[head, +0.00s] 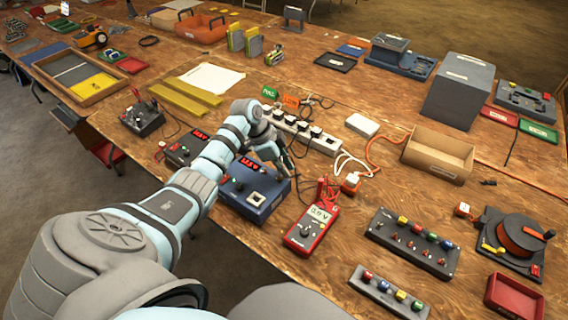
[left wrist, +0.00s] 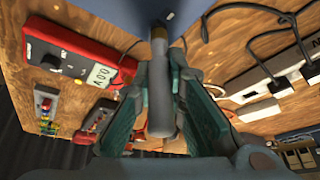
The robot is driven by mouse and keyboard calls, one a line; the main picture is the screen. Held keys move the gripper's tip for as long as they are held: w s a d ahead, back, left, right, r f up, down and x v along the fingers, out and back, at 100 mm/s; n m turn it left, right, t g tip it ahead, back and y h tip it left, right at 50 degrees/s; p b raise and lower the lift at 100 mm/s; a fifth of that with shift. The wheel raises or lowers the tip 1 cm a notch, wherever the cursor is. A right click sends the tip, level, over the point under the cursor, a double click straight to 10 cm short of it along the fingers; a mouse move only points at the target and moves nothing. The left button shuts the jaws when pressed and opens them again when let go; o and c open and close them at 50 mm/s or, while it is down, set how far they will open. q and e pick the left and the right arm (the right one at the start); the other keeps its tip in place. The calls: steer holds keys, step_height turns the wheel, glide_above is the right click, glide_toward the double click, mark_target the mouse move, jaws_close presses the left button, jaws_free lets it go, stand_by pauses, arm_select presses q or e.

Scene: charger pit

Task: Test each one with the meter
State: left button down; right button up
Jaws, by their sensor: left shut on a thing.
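My left gripper (head: 284,164) is over the back right of a blue test box (head: 248,208) with a lit red display. In the left wrist view my left gripper (left wrist: 163,105) is shut on a grey cylindrical plug (left wrist: 160,95) with a brass tip. The tip points at the blue box (left wrist: 90,18); I cannot tell whether it is inserted. A red handheld meter (head: 305,240) lies right of the box and reads about 0.0 V; it also shows in the wrist view (left wrist: 70,55). A white power strip (head: 325,146) holds several black chargers. My right gripper is not in view.
Green (head: 269,93) and orange (head: 290,101) labels stand behind the strip. An open cardboard box (head: 428,166) and a grey block (head: 460,95) stand at right. A dark panel with coloured knobs (head: 405,252) lies front right.

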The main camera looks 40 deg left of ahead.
arm_select(q)
steer(key=shift+f, duration=0.25)
stand_by(0.8)
steer(key=c, duration=1.2)
jaws_free()
steer(key=shift+c, duration=0.2)
step_height(320, 180, up, 8)
steer(key=p, duration=0.7)
steer(key=shift+f+p, duration=0.2)
steer(key=shift+p, duration=0.15)
steer(key=shift+s+a+f, duration=0.1)
